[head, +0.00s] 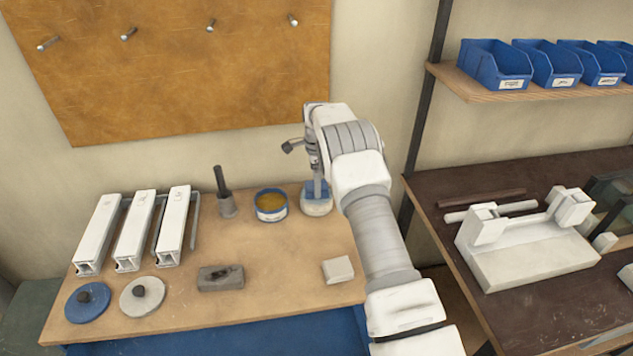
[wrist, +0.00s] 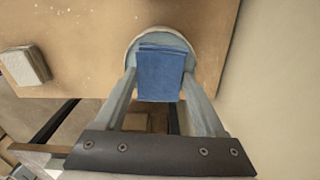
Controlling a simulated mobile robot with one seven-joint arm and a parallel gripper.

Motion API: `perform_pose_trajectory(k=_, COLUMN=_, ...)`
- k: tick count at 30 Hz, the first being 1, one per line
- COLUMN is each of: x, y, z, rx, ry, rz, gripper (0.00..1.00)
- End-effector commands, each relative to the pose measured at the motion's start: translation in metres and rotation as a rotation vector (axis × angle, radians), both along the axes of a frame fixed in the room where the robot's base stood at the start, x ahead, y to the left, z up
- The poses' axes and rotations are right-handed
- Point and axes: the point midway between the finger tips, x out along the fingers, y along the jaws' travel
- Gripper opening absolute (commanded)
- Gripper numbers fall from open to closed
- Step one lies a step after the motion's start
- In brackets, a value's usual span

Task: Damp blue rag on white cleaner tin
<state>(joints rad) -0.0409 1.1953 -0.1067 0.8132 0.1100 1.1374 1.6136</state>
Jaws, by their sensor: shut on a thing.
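The blue rag (wrist: 160,76) is a small folded block between my gripper's fingers in the wrist view; it also shows in the head view (head: 317,190). My gripper (wrist: 160,82) is shut on it and points down. The white cleaner tin (head: 317,207) stands at the back right of the bench, directly under the rag. In the wrist view the tin's round pale rim (wrist: 158,33) shows behind the rag. The rag's lower end is at the tin's top; whether it touches or dips in, I cannot tell. My fingers and the rag hide part of the tin.
Left of the white tin stands an open blue tin (head: 271,206) with yellowish contents, then a dark-handled tool in a grey cup (head: 226,205).

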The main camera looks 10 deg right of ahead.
Motion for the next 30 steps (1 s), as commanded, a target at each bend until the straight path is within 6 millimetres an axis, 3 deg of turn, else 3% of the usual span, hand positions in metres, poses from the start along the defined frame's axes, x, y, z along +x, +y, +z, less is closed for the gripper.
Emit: perform_pose_trajectory(k=30, x=0.0001, y=0.0, z=-0.0073, rx=0.0, ry=0.0, rz=0.0, gripper=0.27)
